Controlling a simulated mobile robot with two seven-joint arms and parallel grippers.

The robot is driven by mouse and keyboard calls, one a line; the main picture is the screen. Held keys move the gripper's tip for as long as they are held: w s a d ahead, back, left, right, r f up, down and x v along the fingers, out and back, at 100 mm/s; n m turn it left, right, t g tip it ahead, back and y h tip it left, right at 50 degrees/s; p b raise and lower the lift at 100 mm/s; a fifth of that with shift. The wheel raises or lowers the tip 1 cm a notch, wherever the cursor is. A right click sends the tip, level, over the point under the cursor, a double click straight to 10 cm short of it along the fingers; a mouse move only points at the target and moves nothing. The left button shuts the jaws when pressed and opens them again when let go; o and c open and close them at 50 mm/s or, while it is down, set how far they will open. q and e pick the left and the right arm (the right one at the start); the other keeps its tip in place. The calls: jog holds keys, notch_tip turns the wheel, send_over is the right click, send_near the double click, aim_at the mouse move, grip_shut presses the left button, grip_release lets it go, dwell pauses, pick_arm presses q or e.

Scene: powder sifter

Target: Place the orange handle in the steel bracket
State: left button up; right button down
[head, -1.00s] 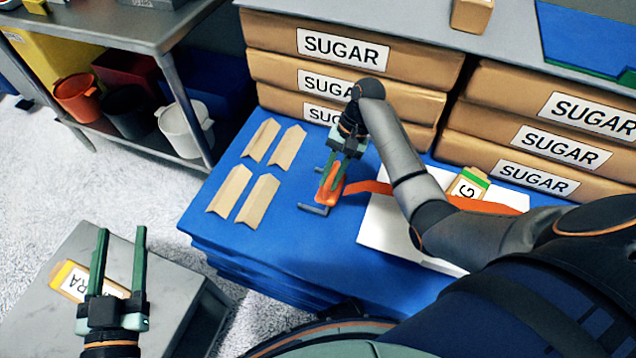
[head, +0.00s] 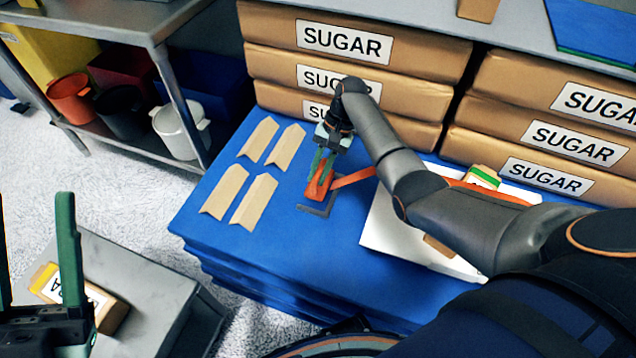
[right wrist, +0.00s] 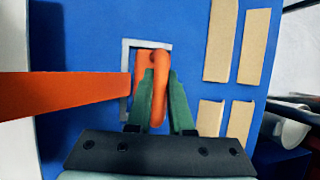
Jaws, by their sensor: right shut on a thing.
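The orange handle (head: 313,190) is between the green fingers of my right gripper (head: 320,172), which is shut on it. In the right wrist view the upright orange grip (right wrist: 158,100) shows between the fingertips, with a flat orange base (right wrist: 143,60) behind it. The steel bracket (head: 316,211) is a thin grey angled frame on the blue surface. In the right wrist view the bracket (right wrist: 125,58) shows along the left and top of the handle's base. I cannot tell whether the base touches the surface. My left gripper (head: 34,205) is open and empty at the lower left.
An orange strip (right wrist: 60,98) runs beside the handle. Several tan pieces (head: 254,199) lie left of it on the blue surface (head: 255,255). A white board (head: 395,235) lies to the right. Stacked sugar packs (head: 430,55) stand behind. A labelled pack (head: 110,315) lies on the grey stand (head: 160,300).

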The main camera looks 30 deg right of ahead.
jog(key=shift+w+f+b, duration=0.25)
jog(key=shift+f+b, duration=0.05)
jog(key=shift+f, duration=0.05)
notch_tip(320, 180, down, 3)
jog(key=shift+s+r+b, duration=0.1)
jog(key=shift+b, duration=0.95)
jog(key=shift+r, duration=0.1)
